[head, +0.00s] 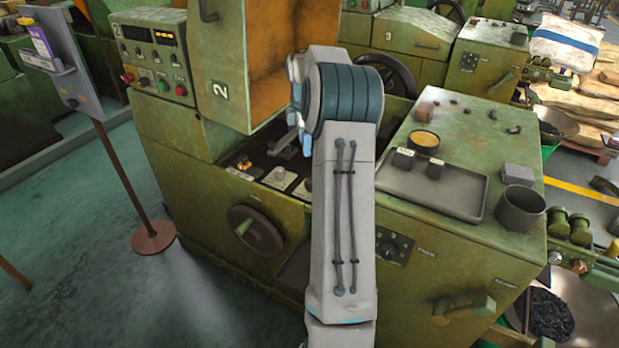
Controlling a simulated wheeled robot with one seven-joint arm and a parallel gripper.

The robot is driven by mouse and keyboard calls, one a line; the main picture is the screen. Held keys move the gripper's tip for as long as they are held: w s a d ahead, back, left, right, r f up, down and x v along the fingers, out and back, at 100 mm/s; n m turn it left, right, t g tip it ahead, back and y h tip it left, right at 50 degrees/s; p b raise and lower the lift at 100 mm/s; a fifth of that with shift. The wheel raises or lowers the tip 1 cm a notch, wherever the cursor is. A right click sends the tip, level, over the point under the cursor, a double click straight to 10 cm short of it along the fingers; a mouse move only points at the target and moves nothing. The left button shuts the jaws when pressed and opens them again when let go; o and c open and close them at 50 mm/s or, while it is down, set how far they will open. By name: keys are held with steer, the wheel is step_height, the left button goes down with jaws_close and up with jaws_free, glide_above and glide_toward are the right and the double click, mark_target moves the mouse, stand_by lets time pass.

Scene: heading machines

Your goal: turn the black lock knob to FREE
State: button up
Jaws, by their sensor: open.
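My gripper (300,130) shows only in part, past the left side of my arm, over the dark recess of the green machine marked 2; it is open. Its fingertips are mostly hidden behind my arm. I see no contact between gripper and knob. A black selector dial (390,249) with numbers is on the front panel, right of my arm.
A black handwheel (255,231) is on the machine front, left of my arm. A grey tray (465,204) with two small dark blocks and a dark cup (520,208) stand on the right top. The raised orange-lined guard (222,78) bounds the recess.

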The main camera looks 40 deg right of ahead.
steer(key=shift+n, duration=0.3)
steer(key=f, duration=0.5)
steer(key=d+f, duration=0.1)
steer(key=f, duration=0.4)
steer(key=d+f, duration=0.1)
steer(key=f, duration=0.4)
steer(key=shift+d+p, duration=0.15)
steer(key=shift+p, duration=0.25)
steer(key=c, duration=1)
